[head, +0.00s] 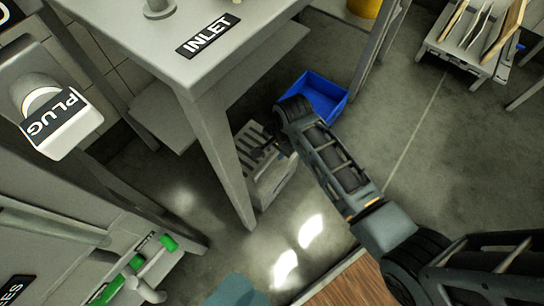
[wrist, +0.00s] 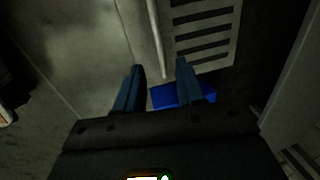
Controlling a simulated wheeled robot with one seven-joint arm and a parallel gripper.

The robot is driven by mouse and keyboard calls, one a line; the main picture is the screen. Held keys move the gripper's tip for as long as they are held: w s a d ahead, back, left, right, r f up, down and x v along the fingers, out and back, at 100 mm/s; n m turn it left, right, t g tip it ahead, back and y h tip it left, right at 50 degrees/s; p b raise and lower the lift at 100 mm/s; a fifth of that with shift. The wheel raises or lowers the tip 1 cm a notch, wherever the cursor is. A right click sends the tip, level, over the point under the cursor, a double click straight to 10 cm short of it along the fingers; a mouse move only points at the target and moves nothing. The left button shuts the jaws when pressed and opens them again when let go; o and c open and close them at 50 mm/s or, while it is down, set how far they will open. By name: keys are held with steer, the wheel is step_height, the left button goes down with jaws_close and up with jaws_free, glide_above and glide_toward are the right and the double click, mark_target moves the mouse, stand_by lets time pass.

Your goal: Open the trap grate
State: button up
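The trap grate (head: 258,150) is a pale slotted panel on a low box on the floor, beside a grey table leg. In the wrist view the grate (wrist: 208,38) fills the upper right, with several dark slots. My gripper (wrist: 161,72) is open, its two dark fingers apart. A thin pale bar (wrist: 156,40) runs alongside the grate, and its lower end shows between the fingertips. I cannot tell whether the fingers touch the bar or the grate. In the head view my arm hides part of the grate area and most of the gripper.
A blue bin (head: 325,91) stands on the floor just beyond my wrist. The table (head: 150,45) with the INLET label overhangs the grate on the left. A rack of boards (head: 475,40) stands at the upper right. Floor right of my arm is clear.

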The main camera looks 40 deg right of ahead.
mark_target(272, 159)
steer(key=f+b, duration=0.1)
steer(key=f, duration=0.1)
steer(key=w+f+b, duration=0.1)
steer(key=f, duration=0.1)
steer(key=f+b, duration=0.1)
steer(key=f, duration=0.2)
steer(key=shift+w+a, duration=0.15)
steer(key=shift+a, duration=0.05)
jaws_close()
stand_by(0.4)
